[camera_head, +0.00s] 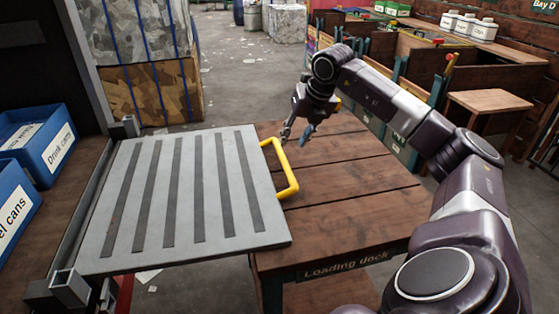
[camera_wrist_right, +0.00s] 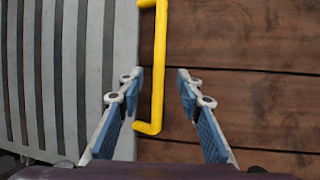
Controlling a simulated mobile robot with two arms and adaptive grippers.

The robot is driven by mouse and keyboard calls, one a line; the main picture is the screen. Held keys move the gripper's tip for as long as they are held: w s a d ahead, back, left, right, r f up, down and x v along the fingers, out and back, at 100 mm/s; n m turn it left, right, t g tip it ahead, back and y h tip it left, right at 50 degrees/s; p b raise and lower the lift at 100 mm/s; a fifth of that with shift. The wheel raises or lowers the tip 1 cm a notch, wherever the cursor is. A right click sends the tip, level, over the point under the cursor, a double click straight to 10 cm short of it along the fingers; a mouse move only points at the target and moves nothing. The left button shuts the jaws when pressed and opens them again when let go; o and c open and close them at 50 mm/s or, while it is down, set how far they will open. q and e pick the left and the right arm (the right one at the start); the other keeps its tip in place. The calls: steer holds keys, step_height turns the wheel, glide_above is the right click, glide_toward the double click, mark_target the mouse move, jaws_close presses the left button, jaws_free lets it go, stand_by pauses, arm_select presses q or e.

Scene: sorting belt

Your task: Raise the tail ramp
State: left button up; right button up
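The tail ramp (camera_head: 190,195) is a grey plate with dark strips. It lies down flat, its right edge over the wooden loading dock (camera_head: 345,215). A yellow handle (camera_head: 287,165) sticks out from its right edge. My right gripper (camera_head: 296,138) is open, near the handle's far end. In the right wrist view the yellow handle (camera_wrist_right: 159,60) runs between the open fingers (camera_wrist_right: 157,76), with a gap on each side. Whether the fingers are down level with the bar is hard to tell. The ramp (camera_wrist_right: 65,80) fills that view's left side. My left gripper is not in view.
Blue bins (camera_head: 40,140) with can labels stand at the left, beside the ramp's hinge side. A strapped bale stack (camera_head: 155,90) is behind the ramp. Wooden stalls and a small wooden table (camera_head: 490,101) stand at the back right. The dock top right of the handle is clear.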

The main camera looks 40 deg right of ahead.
mark_target(284, 157)
steer(key=p+x, duration=0.1)
steer(key=x, duration=0.8)
steer(key=shift+w+r, duration=0.1)
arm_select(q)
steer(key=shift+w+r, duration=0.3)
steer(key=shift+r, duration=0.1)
arm_select(e)
steer(key=shift+a, duration=0.1)
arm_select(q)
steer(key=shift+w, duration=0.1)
arm_select(e)
jaws_close()
